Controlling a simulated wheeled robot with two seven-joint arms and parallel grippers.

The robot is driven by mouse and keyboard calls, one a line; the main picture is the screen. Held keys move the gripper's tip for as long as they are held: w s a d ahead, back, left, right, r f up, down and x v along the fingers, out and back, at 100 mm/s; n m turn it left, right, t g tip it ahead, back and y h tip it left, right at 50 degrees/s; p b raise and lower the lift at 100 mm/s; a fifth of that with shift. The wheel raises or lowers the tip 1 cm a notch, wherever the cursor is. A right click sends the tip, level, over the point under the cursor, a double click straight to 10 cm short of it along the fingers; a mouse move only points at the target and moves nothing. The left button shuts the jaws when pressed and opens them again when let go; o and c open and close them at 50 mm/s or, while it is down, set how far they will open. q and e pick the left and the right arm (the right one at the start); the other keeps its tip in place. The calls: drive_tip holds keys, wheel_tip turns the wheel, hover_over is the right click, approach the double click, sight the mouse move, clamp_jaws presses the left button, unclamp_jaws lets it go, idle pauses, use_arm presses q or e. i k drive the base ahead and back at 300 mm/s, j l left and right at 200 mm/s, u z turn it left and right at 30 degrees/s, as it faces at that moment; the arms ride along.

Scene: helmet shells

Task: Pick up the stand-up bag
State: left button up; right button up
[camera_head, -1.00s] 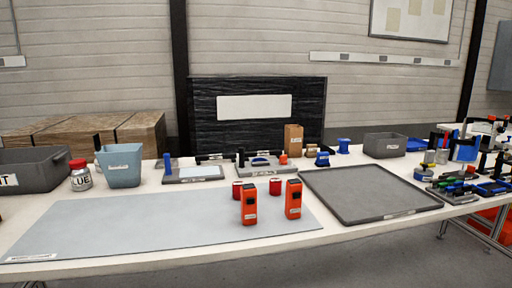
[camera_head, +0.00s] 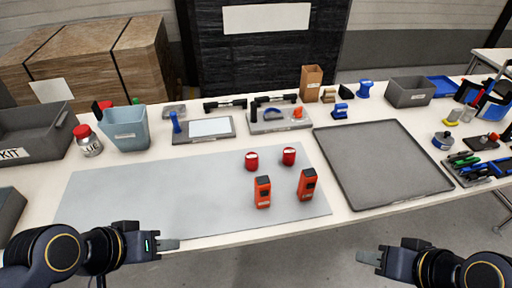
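A brown upright pouch or carton (camera_head: 312,83), the thing most like a stand-up bag, stands at the back of the table, right of the middle. My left gripper (camera_head: 168,244) is at the front edge of the table, in front of the grey mat and far from the brown pouch. My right gripper (camera_head: 370,257) is in front of the table, below the dark tray, also far from the pouch. Each gripper shows grey fingertips with nothing visible between them. Whether the fingers are apart is too small to tell.
Two orange devices (camera_head: 263,192) and two red cans (camera_head: 252,161) stand on the grey mat (camera_head: 120,195). A flat dark tray (camera_head: 375,160) lies right of it. A fixture (camera_head: 280,117), blue parts (camera_head: 341,111) and a grey bin (camera_head: 410,91) surround the pouch.

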sight(127, 127)
drive_tip(key=u, duration=1.25)
